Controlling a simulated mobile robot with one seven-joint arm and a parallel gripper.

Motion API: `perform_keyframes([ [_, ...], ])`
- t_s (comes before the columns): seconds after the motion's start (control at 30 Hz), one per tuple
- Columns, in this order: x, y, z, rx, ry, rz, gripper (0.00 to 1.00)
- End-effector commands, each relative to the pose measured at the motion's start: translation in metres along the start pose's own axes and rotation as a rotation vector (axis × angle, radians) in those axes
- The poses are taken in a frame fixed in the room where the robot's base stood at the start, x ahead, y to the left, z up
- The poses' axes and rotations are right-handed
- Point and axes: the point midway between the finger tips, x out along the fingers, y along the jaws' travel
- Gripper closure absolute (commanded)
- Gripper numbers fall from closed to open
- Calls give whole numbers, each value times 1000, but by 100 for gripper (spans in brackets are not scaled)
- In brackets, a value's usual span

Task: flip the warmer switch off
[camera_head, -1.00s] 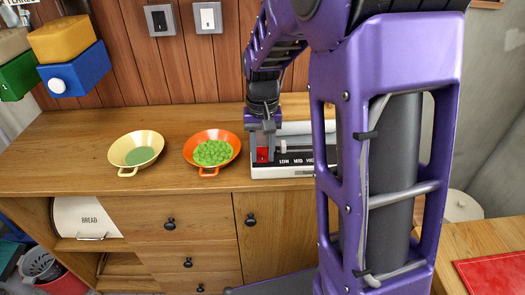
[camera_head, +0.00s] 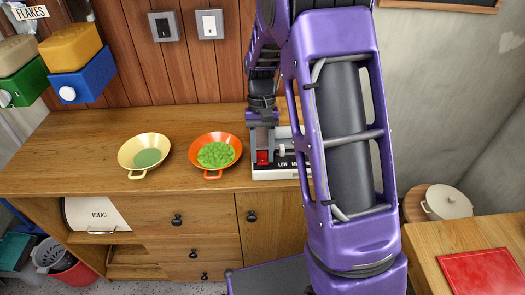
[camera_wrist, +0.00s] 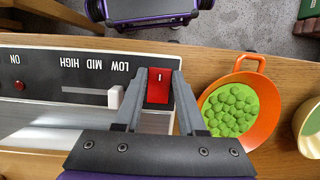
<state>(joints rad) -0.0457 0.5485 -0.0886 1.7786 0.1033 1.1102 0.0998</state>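The warmer (camera_wrist: 22,68) is a pale box with a black front panel marked ON, LOW, MID and HIGH. It stands on the wooden counter, partly behind my arm in the head view. Its red rocker switch (camera_wrist: 158,88) sits at one end of the panel and also shows in the head view (camera_head: 263,158). My gripper (camera_wrist: 160,78) points down over the switch, fingers apart, one on each side of the red rocker. Whether the fingertips touch it I cannot tell. A white slider (camera_wrist: 116,97) is beside one finger. A small red light (camera_wrist: 20,85) is near ON.
An orange bowl of green balls (camera_head: 214,137) stands close to the left of the warmer. A yellow bowl (camera_head: 130,158) is farther left.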

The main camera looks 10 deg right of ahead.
Motion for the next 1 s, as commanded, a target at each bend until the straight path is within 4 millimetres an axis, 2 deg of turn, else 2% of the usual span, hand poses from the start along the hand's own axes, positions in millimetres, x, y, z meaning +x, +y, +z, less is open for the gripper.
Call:
perform_keyframes([
  [0.03, -1, 0, 0, 0, 1, 0, 50],
  [0.13, 0, 0, 0, 0, 1, 0, 32],
  [0.43, -1, 0, 0, 0, 1, 0, 32],
  [0.57, -12, 0, -1, 0, 4, 0, 32],
  [0.67, -29, 0, -1, 0, 5, 0, 32],
  [1.0, -113, 0, -1, 0, 6, -1, 32],
])
